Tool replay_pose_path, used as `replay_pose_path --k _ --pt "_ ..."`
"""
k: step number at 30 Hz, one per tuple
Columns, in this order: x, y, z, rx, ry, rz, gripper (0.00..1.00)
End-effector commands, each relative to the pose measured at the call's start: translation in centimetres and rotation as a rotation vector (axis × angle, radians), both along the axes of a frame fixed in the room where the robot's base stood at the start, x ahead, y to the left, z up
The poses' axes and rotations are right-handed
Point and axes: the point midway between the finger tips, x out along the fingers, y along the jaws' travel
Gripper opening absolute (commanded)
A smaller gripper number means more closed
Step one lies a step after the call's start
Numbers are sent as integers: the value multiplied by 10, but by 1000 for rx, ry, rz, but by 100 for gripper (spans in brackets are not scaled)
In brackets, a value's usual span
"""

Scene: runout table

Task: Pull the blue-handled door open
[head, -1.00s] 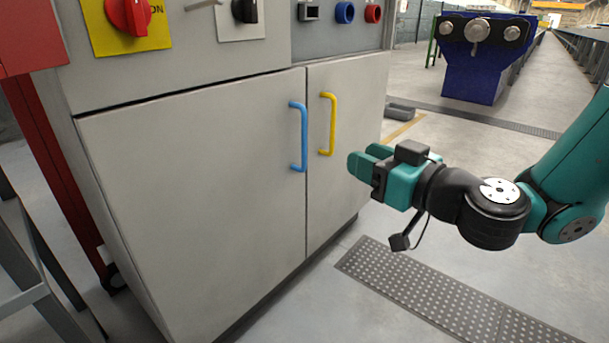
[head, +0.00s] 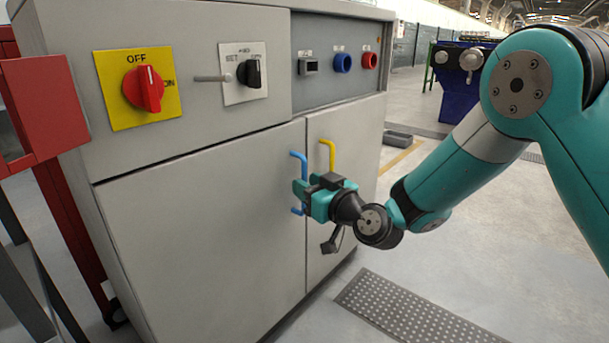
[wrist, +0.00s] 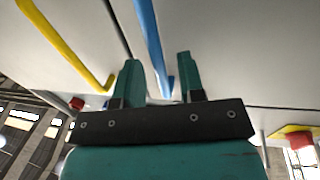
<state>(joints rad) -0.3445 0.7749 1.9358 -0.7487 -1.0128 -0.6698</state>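The blue handle (head: 303,162) is an upright bar on the wide left door (head: 200,230) of a grey cabinet. This door is shut, flush with the narrower door beside it. My gripper (head: 299,190) is at the middle of the blue handle and hides part of it. In the wrist view, the two teal fingers of my gripper (wrist: 158,72) stand apart. The blue handle (wrist: 150,40) runs between them, with a gap to each finger.
A yellow handle (head: 333,155) is close by on the narrow right door (head: 345,125). Above are a red rotary switch (head: 146,89), a black knob (head: 251,73) and a lever. A red box (head: 45,105) juts out at left. The floor before the cabinet holds a perforated plate (head: 410,310).

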Motion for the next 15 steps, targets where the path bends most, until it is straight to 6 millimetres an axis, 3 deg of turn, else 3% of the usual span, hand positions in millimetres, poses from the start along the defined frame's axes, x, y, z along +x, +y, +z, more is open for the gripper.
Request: replay_pose_path --k 6,14,15 --pt "13 11 -1 -1 2 0 36" --pt "14 12 -1 -1 2 -2 36" --pt "14 12 -1 -1 2 -1 32"
